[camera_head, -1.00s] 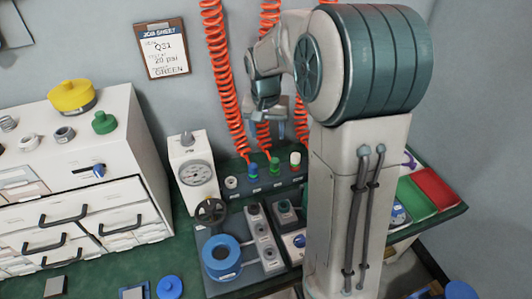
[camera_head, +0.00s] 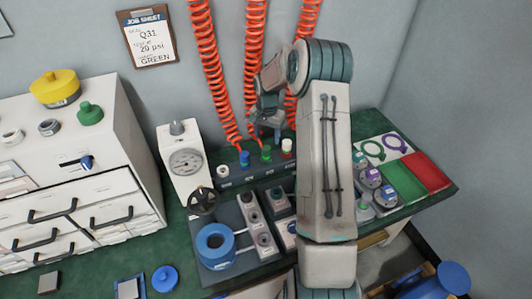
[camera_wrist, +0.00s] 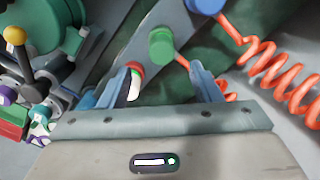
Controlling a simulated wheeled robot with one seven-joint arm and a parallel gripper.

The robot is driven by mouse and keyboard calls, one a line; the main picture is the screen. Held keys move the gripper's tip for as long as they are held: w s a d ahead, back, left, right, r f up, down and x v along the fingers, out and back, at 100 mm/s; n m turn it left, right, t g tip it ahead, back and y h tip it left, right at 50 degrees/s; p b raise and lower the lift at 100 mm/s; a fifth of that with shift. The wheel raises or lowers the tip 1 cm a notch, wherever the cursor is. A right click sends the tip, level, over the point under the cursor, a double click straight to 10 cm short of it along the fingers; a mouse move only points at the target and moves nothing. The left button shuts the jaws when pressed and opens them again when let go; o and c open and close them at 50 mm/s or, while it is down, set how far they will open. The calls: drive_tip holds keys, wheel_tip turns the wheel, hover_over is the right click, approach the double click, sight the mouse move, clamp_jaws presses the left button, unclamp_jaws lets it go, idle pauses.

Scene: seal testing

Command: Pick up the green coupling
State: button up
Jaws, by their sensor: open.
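The green coupling (camera_head: 266,154) stands on the rail at the back of the bench, at the end of a coiled orange hose, between a blue coupling (camera_head: 244,158) and a red-and-white one (camera_head: 287,147). My gripper (camera_head: 265,136) is open and hangs just above it. In the wrist view the green coupling (camera_wrist: 161,46) lies ahead of the gap between my open fingers (camera_wrist: 158,72), apart from both. The red-and-white coupling (camera_wrist: 133,82) shows close beside my left finger. The blue coupling (camera_wrist: 207,5) is beyond at the top.
A gauge unit (camera_head: 186,163) with a black handwheel (camera_head: 202,201) stands left of the rail. A blue ring (camera_head: 215,246) sits in front. Green (camera_head: 405,181) and red (camera_head: 428,172) trays lie at right. Orange hoses (camera_head: 254,65) hang around my gripper. A job sheet (camera_head: 151,38) reads GREEN.

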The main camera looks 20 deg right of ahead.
sight(266, 147)
drive_tip(key=f, duration=0.7)
drive_tip(key=shift+a+f+p, duration=0.1)
drive_tip(key=shift+a+p, duration=0.1)
drive_tip(key=shift+p, duration=0.2)
drive_tip(key=c, duration=1.1)
